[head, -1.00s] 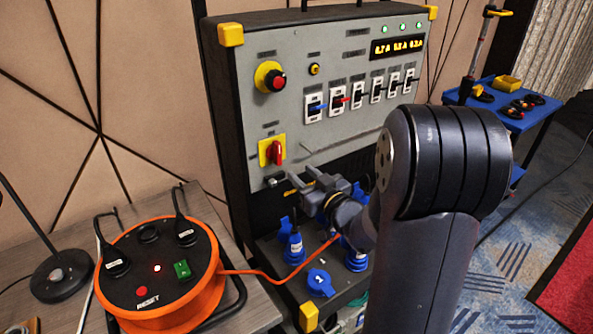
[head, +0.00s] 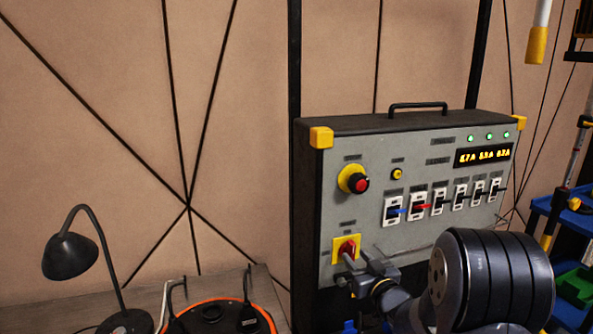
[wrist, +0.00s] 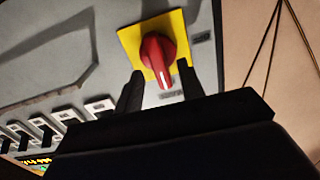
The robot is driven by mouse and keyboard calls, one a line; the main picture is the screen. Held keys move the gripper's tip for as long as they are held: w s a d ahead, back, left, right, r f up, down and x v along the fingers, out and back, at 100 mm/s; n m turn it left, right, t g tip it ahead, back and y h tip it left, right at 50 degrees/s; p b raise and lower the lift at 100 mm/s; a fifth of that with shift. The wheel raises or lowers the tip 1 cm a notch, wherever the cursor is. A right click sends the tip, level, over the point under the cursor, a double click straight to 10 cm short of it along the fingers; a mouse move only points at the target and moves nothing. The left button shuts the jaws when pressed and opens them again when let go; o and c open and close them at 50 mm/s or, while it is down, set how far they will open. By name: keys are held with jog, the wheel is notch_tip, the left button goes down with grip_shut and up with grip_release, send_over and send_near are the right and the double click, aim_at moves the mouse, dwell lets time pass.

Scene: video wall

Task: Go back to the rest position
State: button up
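My gripper (head: 358,258) is in front of the grey control panel (head: 400,245), by the red rotary switch (head: 347,248) on its yellow plate. In the wrist view my gripper (wrist: 160,82) has its two dark fingers apart with nothing held between them. The red switch (wrist: 157,55) shows just beyond the fingertips, its lower end between them in the picture. I cannot tell whether a finger touches it. My arm's dark, rounded joint fills the lower right of the head view.
The panel also bears a red emergency button (head: 361,185) and a row of breakers (head: 440,200). An orange cable reel (head: 262,315) and a black lamp (head: 70,255) stand at lower left. A blue cart (head: 570,215) is at right.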

jog(key=shift+x, duration=0.9)
jog(key=shift+s, duration=0.1)
jog(key=shift+s, duration=0.1)
